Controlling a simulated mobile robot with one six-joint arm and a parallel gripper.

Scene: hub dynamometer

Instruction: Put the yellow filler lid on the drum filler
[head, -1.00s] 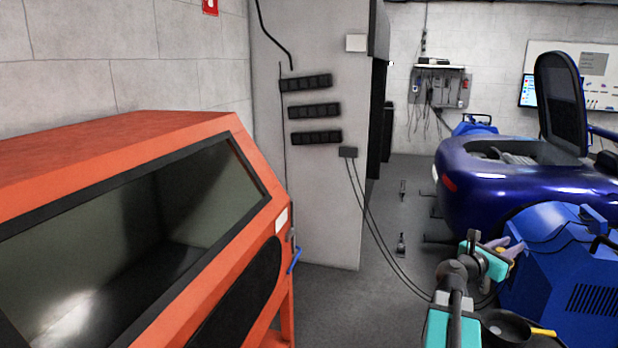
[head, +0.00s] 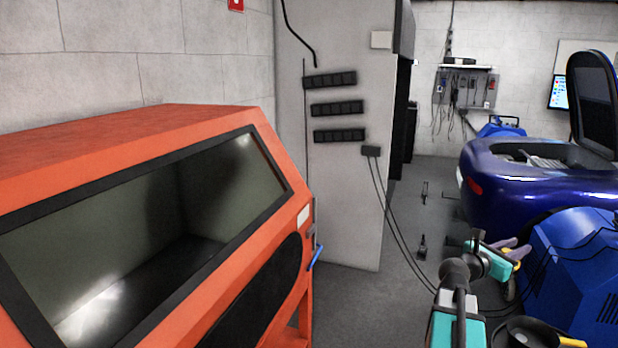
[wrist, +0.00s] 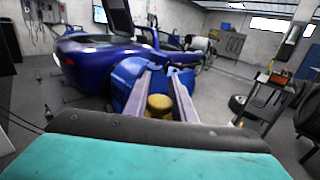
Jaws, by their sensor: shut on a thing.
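My gripper (head: 516,250) is at the lower right of the head view, with its grey fingers pointing away. It also shows in the wrist view (wrist: 161,80), where the fingers are shut on the yellow filler lid (wrist: 158,105). The lid is a small yellow round piece, held between the fingers in mid-air. Only a small yellow patch of the lid (head: 512,252) shows in the head view. I cannot make out the drum filler in either view.
A large orange cabinet (head: 130,130) with a dark window fills the left. A grey cabinet (head: 340,200) stands behind it. A blue car (head: 550,185) and blue machine (head: 580,250) are at right. A black round pan-like thing (head: 525,332) is at lower right. Grey floor lies between.

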